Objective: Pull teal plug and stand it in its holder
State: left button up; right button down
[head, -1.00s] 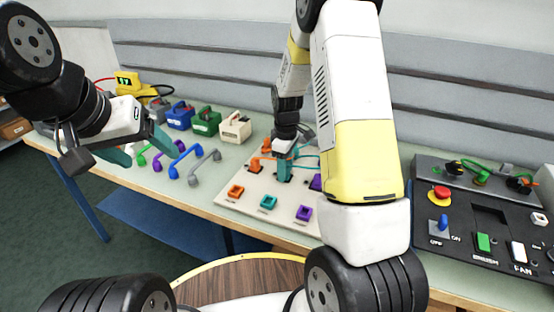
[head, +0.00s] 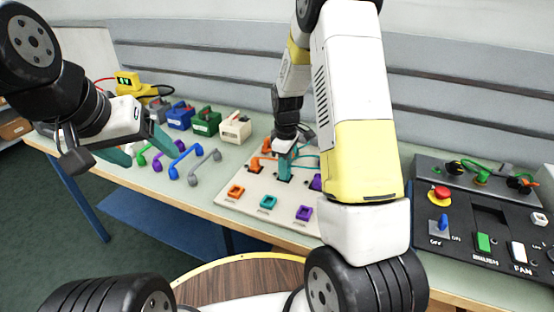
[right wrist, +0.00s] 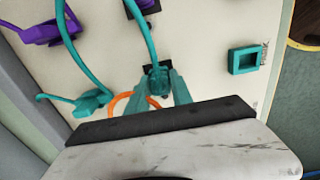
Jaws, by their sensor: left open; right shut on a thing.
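My right gripper (head: 284,166) points down at the pale panel (head: 250,212). In the right wrist view its teal fingers (right wrist: 160,88) are shut on the teal plug (right wrist: 157,76), which sits at a dark socket in the panel with a teal cable rising from it. Whether it is fully seated cannot be told. The teal holder (head: 268,202), an empty square frame, is nearer me on the panel; it also shows in the right wrist view (right wrist: 246,60). My left gripper (head: 143,148) is open and empty over the table's left part.
An orange holder (head: 236,191) and a purple holder (head: 304,213) flank the teal one. Another teal connector (right wrist: 90,102) and an orange cable loop (right wrist: 122,104) lie near the right fingers. Coloured handles (head: 186,160) lie left; a control box (head: 470,225) stands right.

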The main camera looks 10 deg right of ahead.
dwell(0.6)
jog(key=c, duration=0.6)
grip_release()
jog(key=shift+r, duration=0.1)
notch_tip(320, 180, up, 7)
jog(key=shift+f, duration=0.1)
jog(key=shift+r, duration=0.45)
